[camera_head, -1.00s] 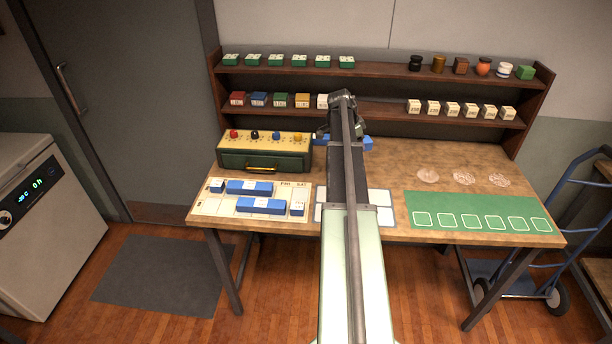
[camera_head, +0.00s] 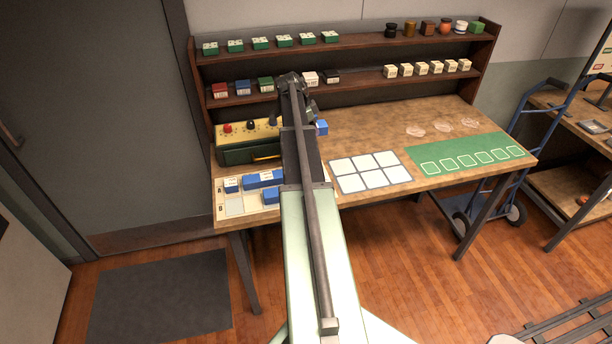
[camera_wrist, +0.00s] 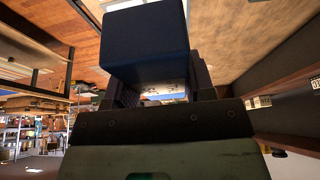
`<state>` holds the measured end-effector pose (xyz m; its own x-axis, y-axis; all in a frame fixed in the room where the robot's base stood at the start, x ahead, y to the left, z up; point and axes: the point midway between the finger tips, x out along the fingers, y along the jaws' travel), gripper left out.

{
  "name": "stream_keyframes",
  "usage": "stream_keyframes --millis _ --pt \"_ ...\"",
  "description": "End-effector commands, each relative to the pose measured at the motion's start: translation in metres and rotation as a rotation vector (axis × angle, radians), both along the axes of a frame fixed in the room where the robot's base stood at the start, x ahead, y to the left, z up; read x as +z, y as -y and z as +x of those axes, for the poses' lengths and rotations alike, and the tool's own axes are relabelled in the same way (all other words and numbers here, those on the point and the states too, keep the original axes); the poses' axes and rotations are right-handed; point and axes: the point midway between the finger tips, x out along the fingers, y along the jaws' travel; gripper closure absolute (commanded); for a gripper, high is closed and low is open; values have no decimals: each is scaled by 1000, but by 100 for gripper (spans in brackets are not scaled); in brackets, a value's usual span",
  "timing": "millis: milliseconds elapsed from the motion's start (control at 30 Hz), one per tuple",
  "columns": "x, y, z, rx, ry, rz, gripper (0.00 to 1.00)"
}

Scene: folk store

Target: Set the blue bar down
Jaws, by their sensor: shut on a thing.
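My gripper (camera_wrist: 163,88) is shut on a blue bar (camera_wrist: 145,40), which looks dark in the wrist view. In the head view, one end of this held bar (camera_head: 321,128) shows right of my arm, at the back of the table; my arm hides the rest. I cannot tell its height above the tabletop. Other blue bars (camera_head: 264,179) lie on the white marked board (camera_head: 222,208) at the table's front left. A small blue block (camera_head: 232,185) is at that board's left side. My arm covers the board's right part.
A green and yellow case with knobs (camera_head: 248,150) stands behind the board. A white-celled mat (camera_head: 370,171) and green mat (camera_head: 468,155) lie to the right. A two-tier shelf (camera_head: 350,83) with small boxes and jars lines the back. The table's back middle is clear.

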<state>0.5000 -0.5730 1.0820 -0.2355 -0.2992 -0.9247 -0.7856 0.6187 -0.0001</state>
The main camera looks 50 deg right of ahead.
Motion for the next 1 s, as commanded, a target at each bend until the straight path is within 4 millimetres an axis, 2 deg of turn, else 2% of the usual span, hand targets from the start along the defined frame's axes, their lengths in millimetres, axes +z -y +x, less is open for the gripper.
stream_keyframes --millis 33,200,400,467,667,800,867,1000 --pt "-22 0 0 1 0 0 80" --pt "-84 0 1 1 0 0 80" --pt "-146 0 1 1 0 0 80" --pt "-153 0 1 1 0 0 80" --pt "-155 -1 1 1 0 0 80" --pt "-186 -1 1 1 0 0 80" --pt "-196 -1 1 1 0 0 80" --pt "-191 -1 1 1 0 0 80"
